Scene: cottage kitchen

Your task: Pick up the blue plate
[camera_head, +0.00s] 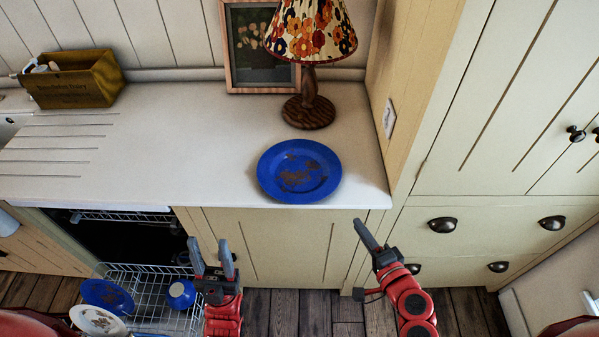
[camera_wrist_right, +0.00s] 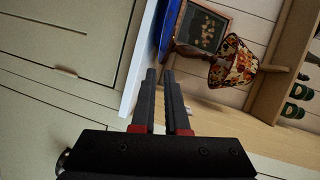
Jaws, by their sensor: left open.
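The blue plate (camera_head: 323,163) has brown smears on it and lies flat on the white counter near its front edge. A blue edge also shows in the right wrist view (camera_wrist_right: 171,27), beyond the fingertips.
A lamp (camera_head: 307,112) stands just behind the plate, with a framed picture (camera_head: 232,75) beside it. A wooden box (camera_head: 75,85) is at the back left. The open dishwasher rack (camera_head: 150,285) holds dirty dishes. The counter left of the plate is clear; a cabinet (camera_head: 425,80) borders the right.

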